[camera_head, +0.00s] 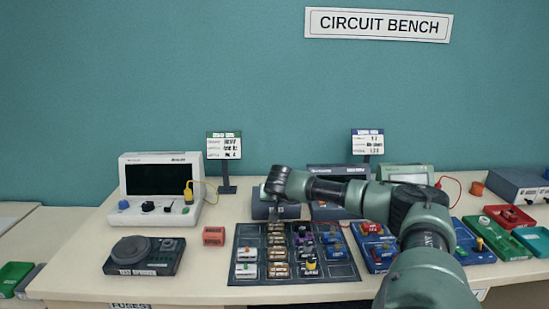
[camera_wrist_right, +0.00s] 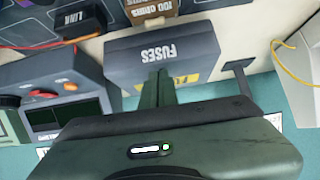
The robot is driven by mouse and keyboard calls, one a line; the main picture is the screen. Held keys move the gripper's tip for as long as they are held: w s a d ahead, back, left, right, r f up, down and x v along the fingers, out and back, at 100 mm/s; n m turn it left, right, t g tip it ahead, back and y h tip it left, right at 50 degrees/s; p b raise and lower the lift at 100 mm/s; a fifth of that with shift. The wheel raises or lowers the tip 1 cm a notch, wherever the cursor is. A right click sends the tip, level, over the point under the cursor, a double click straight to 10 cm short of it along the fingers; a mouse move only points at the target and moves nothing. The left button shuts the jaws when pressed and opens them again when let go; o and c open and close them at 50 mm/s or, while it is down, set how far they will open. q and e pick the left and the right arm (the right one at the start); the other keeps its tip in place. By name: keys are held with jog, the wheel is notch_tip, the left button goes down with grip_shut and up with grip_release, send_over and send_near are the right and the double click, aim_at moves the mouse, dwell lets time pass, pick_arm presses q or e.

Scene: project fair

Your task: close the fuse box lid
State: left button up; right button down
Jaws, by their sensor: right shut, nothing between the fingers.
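The fuse box, a dark grey box marked FUSES (camera_wrist_right: 202,56) with a yellow label, fills the middle of the right wrist view, upside down. In the head view it is the dark box (camera_head: 262,211) behind the component mat, partly hidden by my right gripper. My right gripper (camera_head: 277,208) points down at it. In the right wrist view its fingers (camera_wrist_right: 157,86) are together, empty, and overlap the box; I cannot tell whether they touch it. How far the lid stands open is not clear. My left gripper is not in view.
The dark mat (camera_head: 345,271) with several components lies in front of the box. A white meter unit (camera_head: 150,210) with a yellow lead stands left, and a sign stand (camera_head: 224,160) behind. Blue trays (camera_head: 378,262) and other devices crowd the right. Bare table shows at front left.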

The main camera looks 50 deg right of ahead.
jog(key=shift+s+a+f, duration=0.1)
jog(key=shift+s+f, duration=0.1)
jog(key=shift+f, duration=0.4)
jog(key=p+v, duration=0.1)
jog(key=v, duration=0.4)
jog(key=shift+s+a, duration=0.1)
jog(key=shift+a, duration=0.05)
jog(key=s+a+f, duration=0.1)
jog(key=s+a+f+b, duration=0.1)
jog(key=a, duration=0.1)
jog(key=shift+s+a+f+b, duration=0.1)
jog(key=shift+s+f+b, duration=0.05)
jog(key=shift+s+b, duration=0.15)
jog(key=shift+s+a, duration=0.3)
jog(key=shift+a, duration=0.15)
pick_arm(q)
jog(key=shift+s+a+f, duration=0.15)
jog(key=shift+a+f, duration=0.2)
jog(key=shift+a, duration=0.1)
pick_arm(e)
jog(key=shift+d, duration=0.1)
jog(key=shift+w, duration=0.1)
